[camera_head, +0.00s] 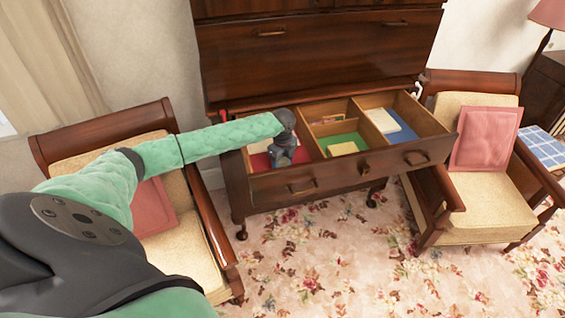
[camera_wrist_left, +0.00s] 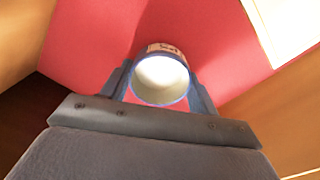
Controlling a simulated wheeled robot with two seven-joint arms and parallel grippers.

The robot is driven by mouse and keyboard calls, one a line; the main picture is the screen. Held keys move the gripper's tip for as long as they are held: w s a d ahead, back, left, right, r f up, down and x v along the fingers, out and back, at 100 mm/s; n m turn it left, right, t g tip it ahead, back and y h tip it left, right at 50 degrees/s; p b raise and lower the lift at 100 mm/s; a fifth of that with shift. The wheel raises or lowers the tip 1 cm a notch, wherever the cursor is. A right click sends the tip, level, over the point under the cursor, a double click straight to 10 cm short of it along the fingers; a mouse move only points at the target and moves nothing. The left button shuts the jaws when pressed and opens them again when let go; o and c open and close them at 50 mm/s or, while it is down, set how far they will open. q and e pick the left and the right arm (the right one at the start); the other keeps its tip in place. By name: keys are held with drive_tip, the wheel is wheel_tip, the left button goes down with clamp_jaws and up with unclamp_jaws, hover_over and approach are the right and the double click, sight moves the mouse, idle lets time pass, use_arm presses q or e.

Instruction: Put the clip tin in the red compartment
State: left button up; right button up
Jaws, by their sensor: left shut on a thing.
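The clip tin (camera_wrist_left: 160,78) is a small round tin with a pale inside, a bluish rim and a patterned side. My left gripper (camera_head: 283,158) is shut on it, with one finger on each side in the left wrist view. The red compartment (camera_head: 261,161) is the left section of the open drawer. Its red floor (camera_wrist_left: 90,45) lies behind the tin in the wrist view. The gripper is over this compartment in the head view and hides the tin there. I cannot tell whether the tin touches the floor. My right gripper is not in view.
A white item (camera_wrist_left: 282,28) lies on the red floor. The drawer (camera_head: 330,178) also has a green compartment (camera_head: 347,141) with a yellow block and a blue one (camera_head: 402,127) with a white item. Wooden dividers separate them. Armchairs stand on both sides.

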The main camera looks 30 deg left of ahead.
use_arm(q)
drive_tip(key=shift+f, duration=0.15)
drive_tip(key=o, duration=0.8)
drive_tip(key=shift+o, duration=0.8)
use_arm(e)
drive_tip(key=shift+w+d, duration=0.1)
use_arm(q)
drive_tip(key=shift+r, duration=0.5)
wheel_tip(320, 180, up, 11)
drive_tip(key=b, duration=0.4)
drive_tip(key=shift+r+b, duration=0.2)
drive_tip(key=shift+b, duration=0.1)
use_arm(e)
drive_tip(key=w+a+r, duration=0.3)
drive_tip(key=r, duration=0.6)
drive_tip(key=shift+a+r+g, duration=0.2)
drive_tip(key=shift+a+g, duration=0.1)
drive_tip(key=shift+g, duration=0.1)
use_arm(q)
drive_tip(key=shift+r, duration=0.1)
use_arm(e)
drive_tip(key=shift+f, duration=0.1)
